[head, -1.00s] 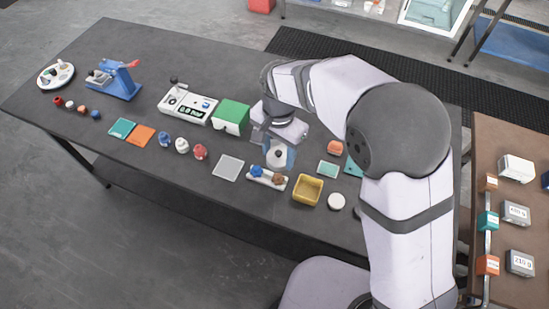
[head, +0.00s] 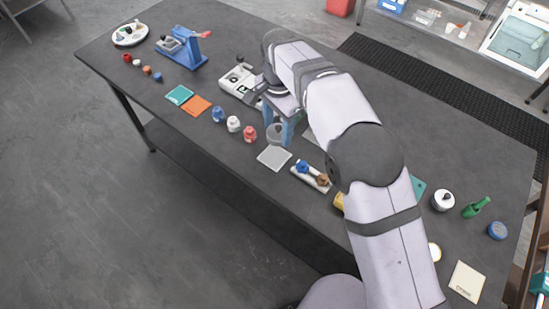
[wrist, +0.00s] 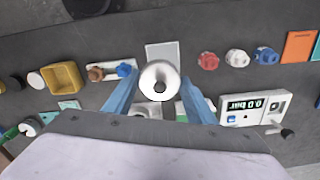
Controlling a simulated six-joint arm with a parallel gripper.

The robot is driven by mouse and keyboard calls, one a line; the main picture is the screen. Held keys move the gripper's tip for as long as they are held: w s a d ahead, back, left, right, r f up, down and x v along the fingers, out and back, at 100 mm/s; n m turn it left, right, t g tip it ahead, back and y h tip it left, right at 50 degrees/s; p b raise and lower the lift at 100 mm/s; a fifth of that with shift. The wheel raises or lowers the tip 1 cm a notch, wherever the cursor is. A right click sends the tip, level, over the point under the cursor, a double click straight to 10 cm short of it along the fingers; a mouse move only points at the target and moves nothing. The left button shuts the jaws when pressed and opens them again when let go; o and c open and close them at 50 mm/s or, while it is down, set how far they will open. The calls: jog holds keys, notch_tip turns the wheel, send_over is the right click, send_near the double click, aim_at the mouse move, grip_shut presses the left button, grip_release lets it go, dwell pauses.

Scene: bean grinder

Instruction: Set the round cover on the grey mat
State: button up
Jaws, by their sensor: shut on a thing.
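The round cover (wrist: 152,72) is pale with a dark middle and sits between my gripper's two blue fingers (wrist: 159,86) in the wrist view. In the head view my gripper (head: 278,133) is shut on the round cover (head: 274,130), which appears grey there and is partly covered by the fingers. The grey mat (head: 274,159) is a light square flat on the bench, just in front of the cover. In the wrist view the mat (wrist: 162,50) shows just beyond the cover, partly hidden by it. The cover appears held above the bench; its exact height is unclear.
Left of the mat stand red (head: 249,134), white (head: 233,124) and blue (head: 218,115) small pots. A white holder (head: 309,181) with blue and brown knobs lies close on its right. A white scale (wrist: 254,109) and a yellow tray (wrist: 63,77) are farther out.

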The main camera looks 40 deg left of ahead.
aim_at(274, 157)
jog(key=shift+s+a+f, duration=0.1)
jog(key=shift+s+a, duration=0.1)
jog(key=shift+a, duration=0.3)
jog(key=shift+f+p, duration=1.3)
jog(key=shift+f, duration=3.65)
jog(key=shift+f, duration=0.1)
jog(key=shift+f, duration=0.15)
jog(key=o, duration=1.1)
notch_tip(274, 157, up, 12)
jog(key=b, duration=0.3)
jog(key=shift+r, duration=0.25)
jog(key=shift+d, duration=0.1)
